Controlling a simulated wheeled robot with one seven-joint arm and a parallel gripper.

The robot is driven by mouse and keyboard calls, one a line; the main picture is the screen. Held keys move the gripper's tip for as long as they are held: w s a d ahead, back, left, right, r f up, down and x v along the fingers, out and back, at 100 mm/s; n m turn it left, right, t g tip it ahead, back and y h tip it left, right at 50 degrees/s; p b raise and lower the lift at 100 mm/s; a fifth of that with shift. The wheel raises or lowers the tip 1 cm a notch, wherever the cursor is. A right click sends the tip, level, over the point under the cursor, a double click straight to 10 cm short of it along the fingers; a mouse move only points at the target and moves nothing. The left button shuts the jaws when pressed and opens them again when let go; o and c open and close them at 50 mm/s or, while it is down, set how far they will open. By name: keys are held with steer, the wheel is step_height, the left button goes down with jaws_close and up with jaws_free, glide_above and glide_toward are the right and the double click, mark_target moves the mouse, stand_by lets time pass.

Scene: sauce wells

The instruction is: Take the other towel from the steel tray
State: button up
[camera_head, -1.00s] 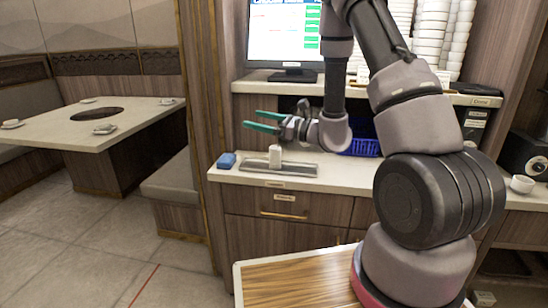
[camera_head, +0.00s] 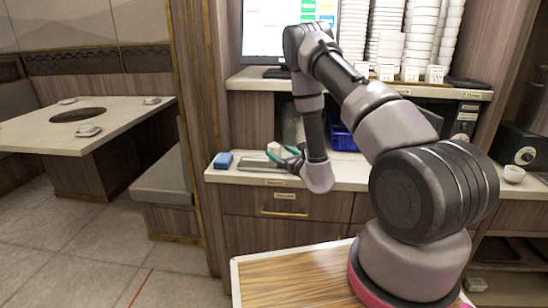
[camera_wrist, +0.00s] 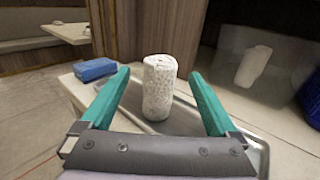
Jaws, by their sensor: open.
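A white rolled towel (camera_wrist: 159,88) stands upright on the steel tray (camera_wrist: 185,118) in the wrist view. In the head view the towel (camera_head: 273,149) shows just beyond my fingers, on the tray (camera_head: 250,164) on the counter. My gripper (camera_wrist: 157,95) is open, with its two green fingers on either side of the towel in the picture. I cannot tell how far the fingertips reach along it. In the head view my gripper (camera_head: 279,156) is low over the tray, and my wrist hides the tray's right part.
A blue folded cloth (camera_head: 223,160) lies left of the tray; it also shows in the wrist view (camera_wrist: 95,69). A blue basket (camera_head: 343,138) is behind my arm. A monitor (camera_head: 290,25) and stacked white bowls (camera_head: 400,40) stand on the shelf above. A dark reflective panel (camera_wrist: 255,70) is behind the tray.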

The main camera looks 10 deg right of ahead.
mark_target(273, 147)
steer(key=x, duration=0.5)
steer(key=shift+w, duration=0.1)
steer(key=c, duration=1.4)
steer(key=shift+r, duration=0.15)
steer(key=shift+c, duration=0.2)
